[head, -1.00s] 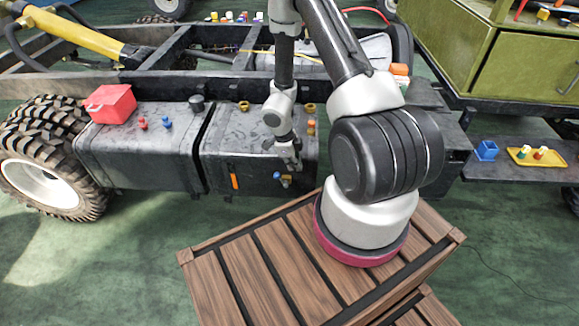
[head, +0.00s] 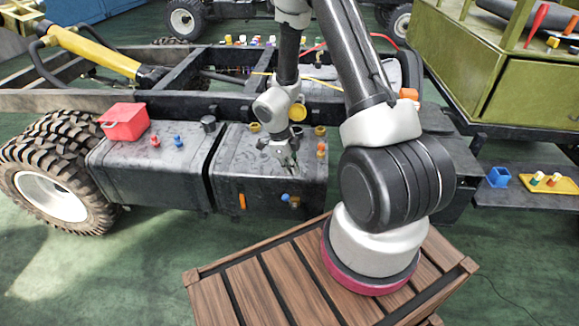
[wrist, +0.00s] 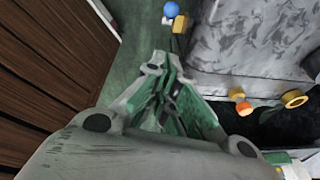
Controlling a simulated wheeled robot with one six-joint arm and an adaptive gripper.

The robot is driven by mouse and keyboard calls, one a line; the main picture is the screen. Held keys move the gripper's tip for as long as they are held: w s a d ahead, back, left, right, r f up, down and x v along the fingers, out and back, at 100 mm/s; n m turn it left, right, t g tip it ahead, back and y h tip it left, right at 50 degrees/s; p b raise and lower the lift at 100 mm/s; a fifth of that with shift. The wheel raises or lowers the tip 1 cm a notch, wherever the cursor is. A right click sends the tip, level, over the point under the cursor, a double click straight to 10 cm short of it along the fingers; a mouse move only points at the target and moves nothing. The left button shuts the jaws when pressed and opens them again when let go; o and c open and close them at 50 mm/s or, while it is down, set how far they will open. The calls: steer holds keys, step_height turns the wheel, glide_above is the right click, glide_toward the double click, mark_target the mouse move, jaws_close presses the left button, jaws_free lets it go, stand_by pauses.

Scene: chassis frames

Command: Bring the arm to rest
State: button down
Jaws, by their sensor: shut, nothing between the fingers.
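My gripper (head: 288,163) hangs from my arm above the right dark tank (head: 255,188), near its front edge. Its fingers are together and empty. In the wrist view my gripper (wrist: 170,62) points at the floor beside the tank (wrist: 245,45), with no object between the fingers. The blue knob (wrist: 171,9) and brass block (wrist: 180,23) on the tank's front lie beyond the fingertips, apart from them.
Brass rings (head: 320,131) and an orange-topped fitting (head: 321,149) stand close to my gripper. A red box (head: 124,121) is on the left tank. A blue bin (head: 498,177) and yellow tray (head: 548,184) sit at right. A wooden crate (head: 262,290) is in front.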

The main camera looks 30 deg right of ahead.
steer(key=w+a+r+n+t+y, duration=0.3)
steer(key=w+a+n+t, duration=0.1)
steer(key=n, duration=0.2)
steer(key=s+a+r+n+y, duration=0.2)
steer(key=s+r+n, duration=0.1)
steer(key=r+n, duration=0.25)
steer(key=s+a+r+n+y, duration=0.2)
steer(key=s+r+n+y, duration=0.15)
steer(key=r, duration=0.35)
steer(key=s+d+r+n+h, duration=0.3)
steer(key=s+r+n, duration=0.3)
steer(key=s+r, duration=0.3)
steer(key=s+d+r+n+t+h, duration=0.1)
steer(key=s+d+r+n+h, duration=0.2)
steer(key=s+r, duration=0.6)
steer(key=shift+d+r+n, duration=1.4)
steer(key=shift+d+r, duration=0.4)
steer(key=shift+r, duration=1.2)
